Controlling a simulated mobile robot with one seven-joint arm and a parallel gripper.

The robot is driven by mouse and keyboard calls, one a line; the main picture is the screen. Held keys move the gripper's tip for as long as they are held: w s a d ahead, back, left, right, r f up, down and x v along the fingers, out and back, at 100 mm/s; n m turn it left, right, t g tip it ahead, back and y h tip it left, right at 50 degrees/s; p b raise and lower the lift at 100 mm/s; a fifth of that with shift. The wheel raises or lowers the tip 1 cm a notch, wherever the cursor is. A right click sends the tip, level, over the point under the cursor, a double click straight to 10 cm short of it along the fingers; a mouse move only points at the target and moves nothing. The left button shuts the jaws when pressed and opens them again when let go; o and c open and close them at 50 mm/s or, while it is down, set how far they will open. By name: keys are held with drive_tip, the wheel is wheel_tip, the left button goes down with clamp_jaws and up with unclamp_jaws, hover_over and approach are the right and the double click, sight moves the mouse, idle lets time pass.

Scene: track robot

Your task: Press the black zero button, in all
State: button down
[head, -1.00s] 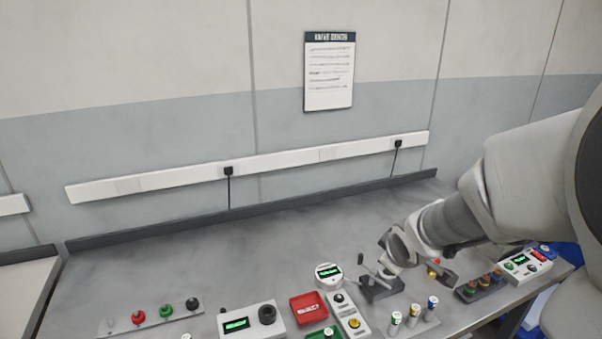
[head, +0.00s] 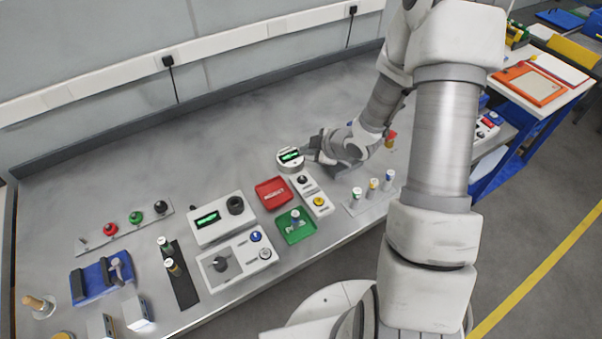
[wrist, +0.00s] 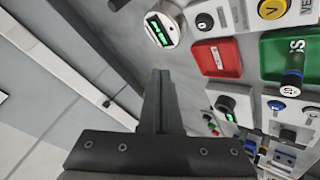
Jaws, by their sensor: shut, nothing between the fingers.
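The black zero button (wrist: 204,22) shows in the wrist view, marked "0", on a white box at the top. In the head view, the dark button (head: 303,180) sits at the far end of the white box (head: 311,192), with a yellow button (head: 319,202) nearer the front. My gripper (head: 312,152) is beside the round white gauge (head: 290,158), just behind the button box. In the wrist view my gripper (wrist: 161,76) has its dark fingers together, with nothing between them. The fingertips are apart from the button.
A red tray (head: 262,195) and a green tray (head: 291,237) lie left of the button box. A white display box (head: 216,219) stands farther left. Several upright cylinders on a rack (head: 357,207) stand to the right. The bench behind is clear.

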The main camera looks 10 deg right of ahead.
sight(306, 180)
drive_tip(key=shift+f, duration=0.1)
idle(0.3)
wheel_tip(306, 180, down, 9)
drive_tip(key=b, duration=0.7)
drive_tip(key=shift+r, duration=0.2)
drive_tip(key=shift+f+b, duration=0.1)
drive_tip(key=shift+b, duration=0.3)
idle(1.2)
drive_tip(key=shift+f+b, duration=0.3)
drive_tip(key=shift+b, duration=0.05)
drive_tip(key=shift+f+b, duration=0.4)
idle(0.5)
idle(0.4)
drive_tip(key=shift+r+p, duration=0.6)
drive_tip(key=shift+r, duration=0.2)
